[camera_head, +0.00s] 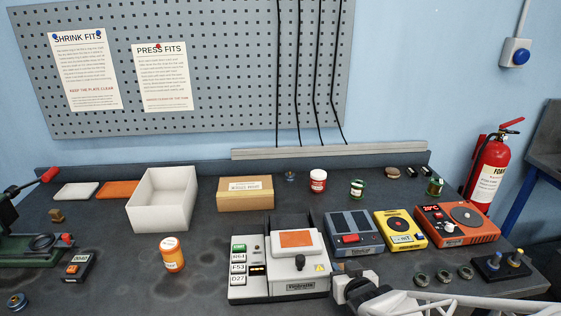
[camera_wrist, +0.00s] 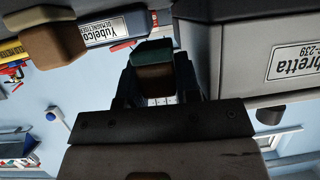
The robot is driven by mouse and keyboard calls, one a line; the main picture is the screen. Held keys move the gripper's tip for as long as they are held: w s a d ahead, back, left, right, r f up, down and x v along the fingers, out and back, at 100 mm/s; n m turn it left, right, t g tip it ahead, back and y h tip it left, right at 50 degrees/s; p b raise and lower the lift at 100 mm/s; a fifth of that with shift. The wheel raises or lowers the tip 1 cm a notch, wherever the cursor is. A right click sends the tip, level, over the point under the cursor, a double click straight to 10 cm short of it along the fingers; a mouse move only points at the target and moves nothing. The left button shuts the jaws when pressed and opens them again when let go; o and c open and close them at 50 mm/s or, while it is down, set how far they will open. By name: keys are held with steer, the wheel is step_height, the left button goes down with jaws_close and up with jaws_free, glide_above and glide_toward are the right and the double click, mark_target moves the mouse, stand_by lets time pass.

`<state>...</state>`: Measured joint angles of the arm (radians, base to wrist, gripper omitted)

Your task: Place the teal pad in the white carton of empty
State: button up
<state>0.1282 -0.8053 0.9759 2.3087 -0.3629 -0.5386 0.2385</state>
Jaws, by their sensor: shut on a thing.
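My gripper (camera_wrist: 155,92) is shut on a small block with a dark teal face and a brown side, which looks like the teal pad (camera_wrist: 152,50). In the head view my gripper (camera_head: 350,280) is low at the right front corner of the grey press machine, and the held thing is hard to make out there. The white carton (camera_head: 148,215) stands open at the left of the bench. My gripper is well to its right and nearer the front.
The press machine (camera_head: 300,284) with an orange plate on top stands between my gripper and the carton. An orange-labelled jar (camera_head: 172,254) stands in front of the carton. A cardboard box (camera_head: 245,194) is right of it. Blue, yellow and orange devices fill the right side.

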steer(key=shift+f, duration=1.75)
steer(key=shift+f, duration=0.2)
steer(key=o, duration=0.9)
steer(key=shift+v, duration=3.9)
steer(key=shift+r, duration=0.15)
